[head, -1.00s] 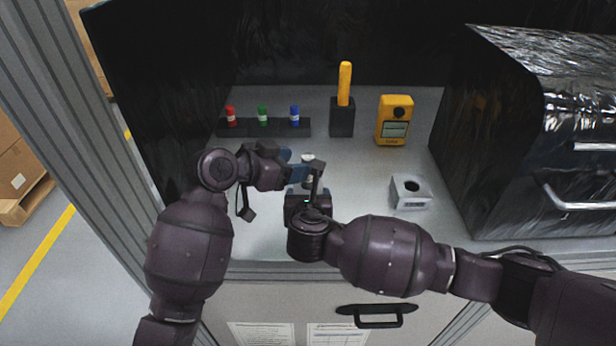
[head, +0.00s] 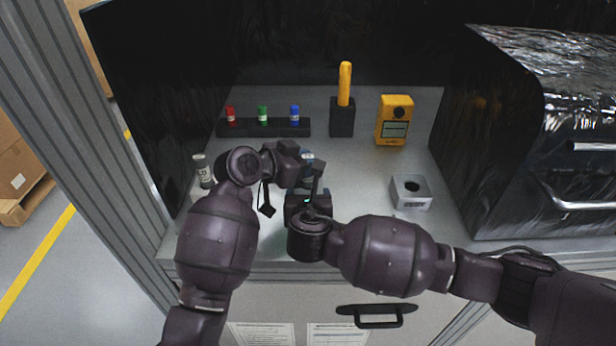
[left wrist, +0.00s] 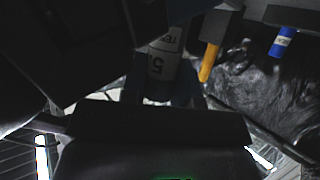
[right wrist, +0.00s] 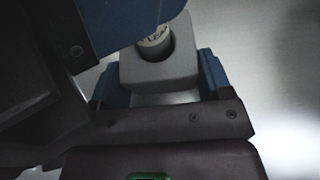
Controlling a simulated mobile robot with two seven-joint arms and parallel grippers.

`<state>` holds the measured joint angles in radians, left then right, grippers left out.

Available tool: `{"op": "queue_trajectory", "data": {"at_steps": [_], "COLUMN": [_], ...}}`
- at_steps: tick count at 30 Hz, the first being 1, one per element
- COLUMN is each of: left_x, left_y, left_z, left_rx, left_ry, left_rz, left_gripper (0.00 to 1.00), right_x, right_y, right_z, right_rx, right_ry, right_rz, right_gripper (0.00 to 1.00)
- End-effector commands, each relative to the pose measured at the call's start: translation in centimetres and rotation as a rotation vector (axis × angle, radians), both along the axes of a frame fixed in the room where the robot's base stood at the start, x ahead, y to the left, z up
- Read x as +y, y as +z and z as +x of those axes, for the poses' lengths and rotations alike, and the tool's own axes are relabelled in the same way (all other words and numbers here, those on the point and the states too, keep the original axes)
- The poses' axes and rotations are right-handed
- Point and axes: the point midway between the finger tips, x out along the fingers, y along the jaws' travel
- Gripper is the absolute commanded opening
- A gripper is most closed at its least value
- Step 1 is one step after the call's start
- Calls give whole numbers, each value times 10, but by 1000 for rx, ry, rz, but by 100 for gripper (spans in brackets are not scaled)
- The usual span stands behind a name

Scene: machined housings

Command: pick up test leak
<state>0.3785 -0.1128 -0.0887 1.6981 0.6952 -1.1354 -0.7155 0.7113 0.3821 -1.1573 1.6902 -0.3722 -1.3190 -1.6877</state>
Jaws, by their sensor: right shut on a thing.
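A small grey cylinder with a white label stands between my grippers in the head view (head: 308,157). In the left wrist view its label (left wrist: 163,45) shows upside-down print, partly hidden. My right gripper (head: 312,192) is shut on a grey block with a round hole (right wrist: 160,68); the cylinder's end (right wrist: 155,42) sits in that hole. My left gripper (head: 296,172) has its blue fingers close beside the cylinder; whether they touch it is unclear. Another labelled grey cylinder (head: 203,170) stands at the left of the bench, partly behind my left arm.
A black rack (head: 275,130) with red, green and blue vials stands at the back. Beside it are a yellow-handled tool in a black block (head: 342,118) and a yellow meter (head: 395,120). A grey block with a hole (head: 411,192) and a foil-covered box (head: 550,130) are at the right.

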Motion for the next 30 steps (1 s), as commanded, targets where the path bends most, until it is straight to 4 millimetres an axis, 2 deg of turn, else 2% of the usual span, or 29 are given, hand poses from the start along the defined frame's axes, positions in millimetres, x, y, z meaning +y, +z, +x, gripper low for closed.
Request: {"op": "queue_trajectory", "data": {"at_steps": [1,3,11,16,24,30], "left_x": [0,0,0,1,0,0], "left_y": [0,0,4,25,74,96], "left_z": [0,0,0,0,0,0], "left_rx": [0,-1,-2,-6,-6,-3], "left_ry": [0,0,0,0,-1,-1], "left_rz": [0,-1,1,2,2,1], "left_gripper": [8,1,0,0,0,0], "right_x": [0,0,0,0,0,0], "right_y": [0,0,0,0,0,0], "right_z": [0,0,0,0,0,0], "right_rx": [0,0,0,0,0,0], "right_ry": [0,1,1,1,0,0], "right_rz": [0,0,0,0,0,0], "right_gripper": [47,47,47,47,47,47]}}
